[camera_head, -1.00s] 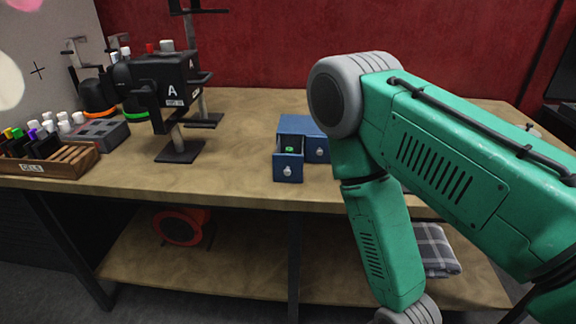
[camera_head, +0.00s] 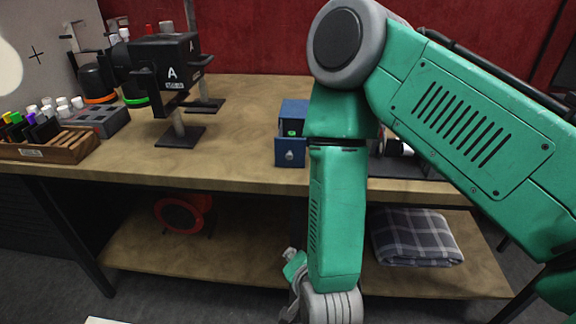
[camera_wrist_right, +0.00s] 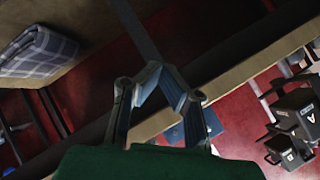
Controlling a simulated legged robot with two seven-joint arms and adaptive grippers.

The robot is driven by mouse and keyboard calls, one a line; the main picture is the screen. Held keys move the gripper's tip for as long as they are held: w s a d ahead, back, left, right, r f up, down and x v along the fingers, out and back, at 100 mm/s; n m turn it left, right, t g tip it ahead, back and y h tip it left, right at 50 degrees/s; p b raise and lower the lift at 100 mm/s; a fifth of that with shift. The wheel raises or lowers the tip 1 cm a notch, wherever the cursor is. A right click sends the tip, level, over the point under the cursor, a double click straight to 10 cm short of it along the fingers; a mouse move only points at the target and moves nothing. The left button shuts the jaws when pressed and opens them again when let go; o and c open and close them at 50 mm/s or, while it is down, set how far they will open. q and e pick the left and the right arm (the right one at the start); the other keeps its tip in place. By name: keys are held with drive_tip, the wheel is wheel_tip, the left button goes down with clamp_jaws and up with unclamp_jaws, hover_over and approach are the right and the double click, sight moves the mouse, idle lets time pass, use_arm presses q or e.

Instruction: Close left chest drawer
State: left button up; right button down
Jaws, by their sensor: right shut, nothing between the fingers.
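The small blue chest (camera_head: 293,108) stands on the workbench, partly hidden behind my right arm. Its left drawer (camera_head: 289,153) is pulled out toward the front edge, with a round pale knob on its front and a small green item inside. In the right wrist view, blue parts of the chest (camera_wrist_right: 211,121) show beyond the fingers. My right gripper (camera_wrist_right: 157,72) is shut and empty, its fingertips together, apart from the chest. In the head view the right forearm hangs down in front of the bench, its end below the bench top. My left gripper is not in view.
The wooden bench top (camera_head: 235,130) is clear left of the chest. A black device marked A (camera_head: 165,62) and a wooden rack (camera_head: 45,148) stand at the left. On the lower shelf are a red round object (camera_head: 183,215) and a folded plaid cloth (camera_head: 417,237).

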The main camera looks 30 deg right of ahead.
wheel_tip(320, 180, up, 5)
drive_tip(key=w+a+m+t+h, duration=0.1)
drive_tip(key=w+m+t+h, duration=0.1)
drive_tip(key=w+m, duration=0.15)
drive_tip(key=m+t+h, duration=0.2)
drive_tip(key=m+h, duration=0.2)
drive_tip(key=m, duration=0.4)
approach(289, 158)
drive_tip(key=x, duration=0.6)
drive_tip(key=shift+w+d, duration=0.15)
drive_tip(key=shift+w, duration=0.2)
drive_tip(key=shift+w+d, duration=0.25)
drive_tip(key=shift+w, duration=0.3)
drive_tip(key=shift+w, duration=0.1)
drive_tip(key=x, duration=0.3)
drive_tip(key=b+x, duration=0.1)
drive_tip(key=x, duration=0.2)
drive_tip(key=r+b+x, duration=0.1)
drive_tip(key=x, duration=0.3)
drive_tip(key=shift+d, duration=0.3)
drive_tip(key=shift+d+r, duration=0.1)
drive_tip(key=shift+r, duration=0.05)
